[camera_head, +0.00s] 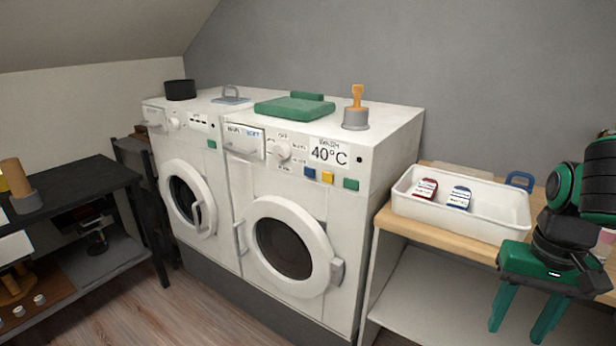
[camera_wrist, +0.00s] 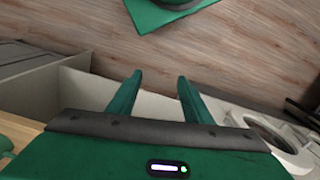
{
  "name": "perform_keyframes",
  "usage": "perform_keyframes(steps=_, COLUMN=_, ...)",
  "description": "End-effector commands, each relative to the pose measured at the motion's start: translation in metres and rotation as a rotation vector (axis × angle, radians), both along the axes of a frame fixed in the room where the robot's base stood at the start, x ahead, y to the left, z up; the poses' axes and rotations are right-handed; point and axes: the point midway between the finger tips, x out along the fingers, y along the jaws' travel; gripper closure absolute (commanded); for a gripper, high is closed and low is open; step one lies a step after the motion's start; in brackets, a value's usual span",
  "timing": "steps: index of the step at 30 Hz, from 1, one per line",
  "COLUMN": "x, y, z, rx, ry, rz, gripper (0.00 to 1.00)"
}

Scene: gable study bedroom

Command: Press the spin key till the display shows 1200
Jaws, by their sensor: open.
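The right-hand washing machine (camera_head: 305,205) has a control panel with a display (camera_head: 328,154) that reads 40°C, with a small word above it too blurred to read surely. Below the display are a blue key (camera_head: 309,173), a yellow key (camera_head: 327,177) and a green key (camera_head: 351,184). Their labels cannot be read, so I cannot tell which is the spin key. A dial (camera_head: 282,152) sits left of the display. My gripper (camera_head: 516,334) is open and empty, pointing down in front of the shelf, right of the machine and apart from it. Its fingers also show in the wrist view (camera_wrist: 160,76).
A second washer (camera_head: 187,200) stands at left. A white tray (camera_head: 460,215) with two small packs stands on the wooden shelf (camera_head: 395,224). A dark table (camera_head: 85,195) is far left. Floor space lies in front.

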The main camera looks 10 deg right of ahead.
Motion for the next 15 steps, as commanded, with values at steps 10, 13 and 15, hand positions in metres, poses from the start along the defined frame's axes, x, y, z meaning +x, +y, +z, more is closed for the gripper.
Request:
perform_keyframes(steps=10, x=0.0000, y=0.0000, z=0.0000, rx=0.000, ry=0.000, rz=0.000, gripper=1.00)
perform_keyframes(steps=13, x=0.0000, y=0.0000, z=0.0000, rx=0.000, ry=0.000, rz=0.000, gripper=1.00)
perform_keyframes(steps=15, x=0.0000, y=0.0000, z=0.0000, rx=0.000, ry=0.000, rz=0.000, gripper=1.00)
